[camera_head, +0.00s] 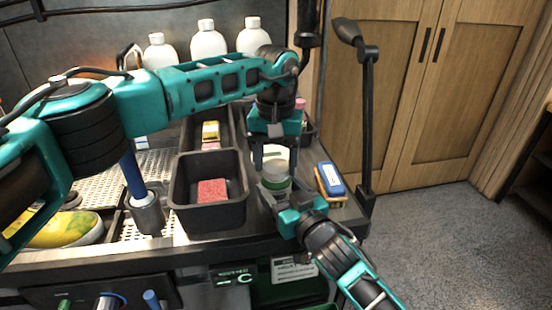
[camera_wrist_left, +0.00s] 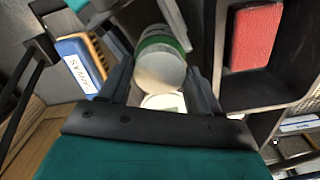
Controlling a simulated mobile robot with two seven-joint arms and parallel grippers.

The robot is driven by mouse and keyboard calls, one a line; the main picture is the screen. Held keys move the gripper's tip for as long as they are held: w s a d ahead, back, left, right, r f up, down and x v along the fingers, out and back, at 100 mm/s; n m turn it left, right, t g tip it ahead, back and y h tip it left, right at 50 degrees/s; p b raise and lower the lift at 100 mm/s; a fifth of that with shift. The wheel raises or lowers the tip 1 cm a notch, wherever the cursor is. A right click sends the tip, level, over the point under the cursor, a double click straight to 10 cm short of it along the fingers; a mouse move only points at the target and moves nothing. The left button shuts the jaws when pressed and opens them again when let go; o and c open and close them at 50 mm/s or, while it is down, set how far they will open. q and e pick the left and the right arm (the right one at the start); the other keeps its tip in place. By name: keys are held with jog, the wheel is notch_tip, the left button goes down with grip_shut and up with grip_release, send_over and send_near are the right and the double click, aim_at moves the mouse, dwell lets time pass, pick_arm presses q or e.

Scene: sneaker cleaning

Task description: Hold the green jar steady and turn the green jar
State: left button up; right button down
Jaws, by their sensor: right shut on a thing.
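The green jar (camera_head: 275,182), whitish with a green band, stands upright near the right end of the bench. In the left wrist view the jar (camera_wrist_left: 160,66) shows its pale round top and green band between my left fingers. My left gripper (camera_head: 273,158) points down over the jar, its fingers spread on either side of the top; it is open. My right gripper (camera_head: 280,193) comes from the lower right and is shut on the jar's lower part. A small white patch (camera_wrist_left: 164,102) shows near the left gripper's palm; I cannot tell what it is.
A black bin with a red sponge (camera_head: 212,190) stands left of the jar. A blue-backed brush (camera_head: 331,179) lies to its right. White bottles (camera_head: 208,42) stand behind. A yellow shoe (camera_head: 65,230) lies at the left. A black post (camera_head: 367,120) rises at the right.

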pick_arm(q)
jog(key=c, duration=0.7)
jog(key=n, duration=0.7)
jog(key=shift+c, duration=0.3)
jog(key=n, duration=0.7)
jog(key=shift+r+n, duration=0.1)
jog(key=shift+n, duration=0.3)
jog(key=n, duration=0.3)
jog(key=shift+n, duration=0.3)
jog(key=n, duration=0.3)
jog(key=shift+n, duration=0.4)
jog(key=n, duration=0.3)
jog(key=shift+n, duration=0.4)
jog(key=n, duration=0.3)
jog(key=shift+n, duration=0.3)
jog(key=n, duration=0.5)
jog(key=shift+n, duration=0.3)
jog(key=n, duration=0.5)
jog(key=shift+n, duration=0.3)
jog(key=n, duration=0.5)
jog(key=shift+n, duration=0.3)
jog(key=n, duration=0.3)
jog(key=shift+n, duration=0.4)
jog(key=n, duration=0.3)
jog(key=shift+r+n, duration=0.1)
jog(key=shift+n, duration=0.3)
